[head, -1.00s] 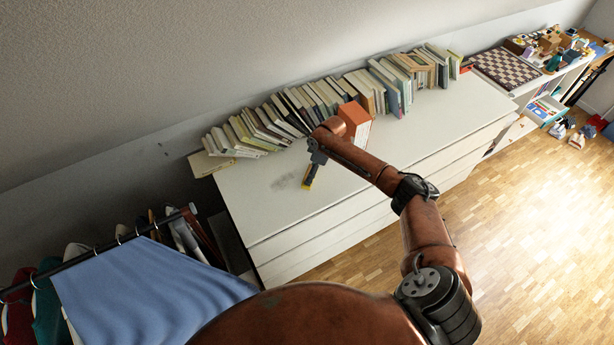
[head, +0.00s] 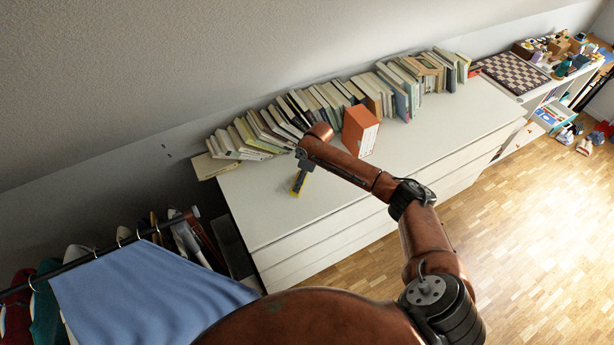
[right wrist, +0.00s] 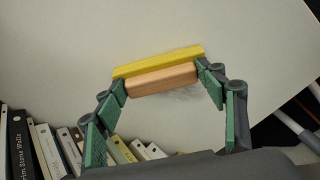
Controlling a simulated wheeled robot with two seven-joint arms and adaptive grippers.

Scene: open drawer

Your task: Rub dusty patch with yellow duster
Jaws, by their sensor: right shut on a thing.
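The yellow duster (right wrist: 158,61) has a yellow pad and a pinkish wooden back (right wrist: 162,79). In the right wrist view my right gripper (right wrist: 163,82) is shut on its wooden back, one finger at each end. In the head view the duster (head: 295,191) is a small yellow edge below my right gripper (head: 300,178), over the white dresser top (head: 340,186). The dusty patch (right wrist: 186,96) is a faint grey smudge beside the duster in the right wrist view; the duster and gripper hide part of it. I cannot tell whether the pad touches the surface. My left gripper is out of view.
A row of books (head: 262,132) stands along the wall at the back of the dresser. An orange box (head: 361,130) stands close to my right forearm. A clothes rail with a blue cloth (head: 140,285) is at the lower left. The dresser's front right top is clear.

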